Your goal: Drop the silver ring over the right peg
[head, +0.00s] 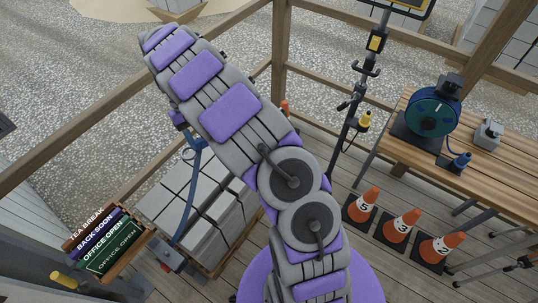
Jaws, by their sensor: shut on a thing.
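I see neither the silver ring nor the right peg in the head view. My arm, grey with purple pads, rises through the middle and bends toward the upper left. My gripper cannot be made out; the arm's far end points away and its own links cover what lies beyond. I cannot tell from this view where the ring is or how it stands to the peg.
Strapped grey slabs (165,209) and a sign box (97,240) stand left. Numbered orange cones (403,226) stand right, below a wooden bench (508,150) with a hose reel (434,111). A dark post (348,137) and wooden railing (278,60) stand behind.

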